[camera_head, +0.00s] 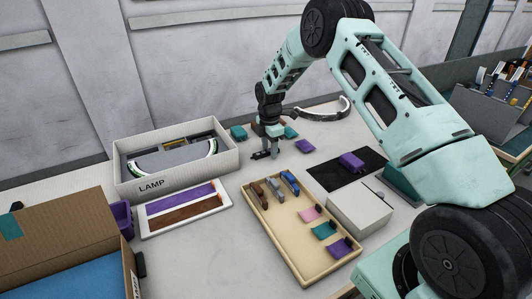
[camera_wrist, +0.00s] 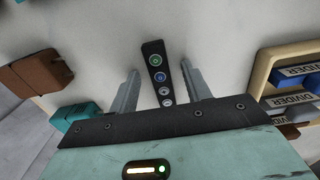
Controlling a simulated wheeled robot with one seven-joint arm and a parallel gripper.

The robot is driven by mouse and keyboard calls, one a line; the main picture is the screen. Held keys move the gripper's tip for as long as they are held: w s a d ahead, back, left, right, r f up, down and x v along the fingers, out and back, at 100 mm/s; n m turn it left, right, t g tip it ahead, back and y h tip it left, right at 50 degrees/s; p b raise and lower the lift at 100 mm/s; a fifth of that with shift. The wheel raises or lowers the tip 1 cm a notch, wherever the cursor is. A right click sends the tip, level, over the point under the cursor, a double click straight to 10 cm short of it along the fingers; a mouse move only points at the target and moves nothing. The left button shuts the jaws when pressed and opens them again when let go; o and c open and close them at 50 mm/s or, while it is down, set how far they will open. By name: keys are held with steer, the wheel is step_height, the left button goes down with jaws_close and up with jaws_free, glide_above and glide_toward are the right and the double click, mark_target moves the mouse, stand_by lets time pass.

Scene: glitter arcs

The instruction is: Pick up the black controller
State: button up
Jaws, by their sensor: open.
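The black controller (camera_wrist: 157,71) lies on the pale table in the wrist view, a narrow bar with a green, a blue and grey round buttons along it. My gripper (camera_wrist: 163,82) is open, with one finger on each side of the controller and a gap visible on both sides. In the head view, the controller (camera_head: 261,155) is a small dark shape beside the fingertips of my gripper (camera_head: 273,152), which points down at the table.
A cream tray (camera_head: 283,250) with dividers and coloured pieces is in front of my gripper. A white LAMP box (camera_head: 206,175) stands to the left. Teal and brown blocks (camera_head: 238,132) lie behind.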

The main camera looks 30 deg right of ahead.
jaws_close()
